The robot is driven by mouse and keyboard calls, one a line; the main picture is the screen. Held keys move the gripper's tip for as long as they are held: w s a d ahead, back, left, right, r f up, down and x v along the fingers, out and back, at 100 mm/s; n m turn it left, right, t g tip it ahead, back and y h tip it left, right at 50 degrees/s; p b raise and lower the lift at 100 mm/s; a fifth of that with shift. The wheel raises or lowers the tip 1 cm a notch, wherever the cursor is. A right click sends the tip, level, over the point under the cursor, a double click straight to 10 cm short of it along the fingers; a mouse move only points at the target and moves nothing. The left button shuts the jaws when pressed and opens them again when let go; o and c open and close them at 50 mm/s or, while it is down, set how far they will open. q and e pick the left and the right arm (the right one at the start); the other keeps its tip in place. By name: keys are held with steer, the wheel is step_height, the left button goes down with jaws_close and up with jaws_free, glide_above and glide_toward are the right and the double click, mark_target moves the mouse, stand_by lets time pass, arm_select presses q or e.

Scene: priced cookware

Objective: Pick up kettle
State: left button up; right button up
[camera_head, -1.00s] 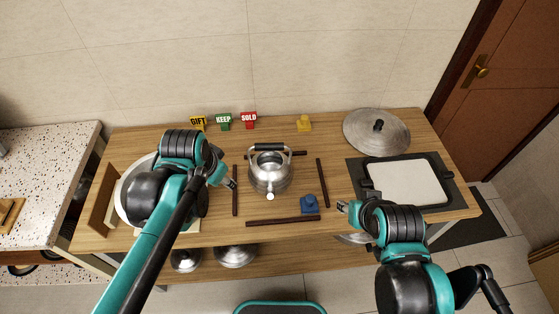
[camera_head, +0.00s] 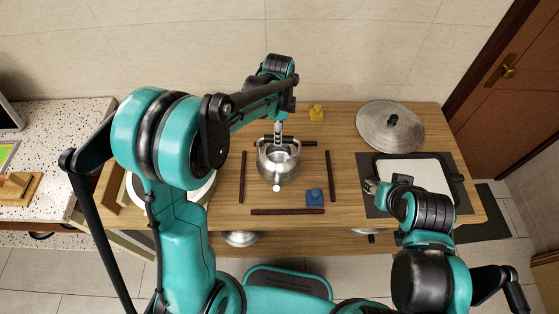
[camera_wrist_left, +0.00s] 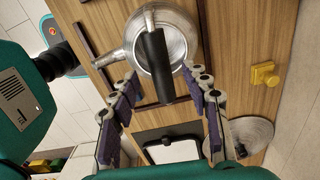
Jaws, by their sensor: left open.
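The silver kettle (camera_head: 279,172) stands upright on the wooden table, inside a frame of dark strips, with its spout toward me. My left gripper (camera_head: 278,138) reaches down to the kettle's back side at the black handle. In the left wrist view the kettle (camera_wrist_left: 182,32) is at the top and its black handle (camera_wrist_left: 155,66) lies between the spread fingers of my left gripper (camera_wrist_left: 160,78). The fingers are open, and I cannot tell whether they touch the handle. My right gripper (camera_head: 371,187) is over the dark board, away from the kettle; its jaw opening is unclear.
Dark strips (camera_head: 328,176) lie around the kettle. A blue block (camera_head: 314,197) is at front right, a yellow block (camera_head: 317,113) at the back. A silver lid (camera_head: 388,119) and a dark board with a white surface (camera_head: 412,174) are at right. My left arm hides the sign area.

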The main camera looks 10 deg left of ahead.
arm_select(q)
step_height(320, 180, down, 4)
steer(key=shift+b, duration=0.4)
jaws_close()
steer(key=shift+r, duration=0.15)
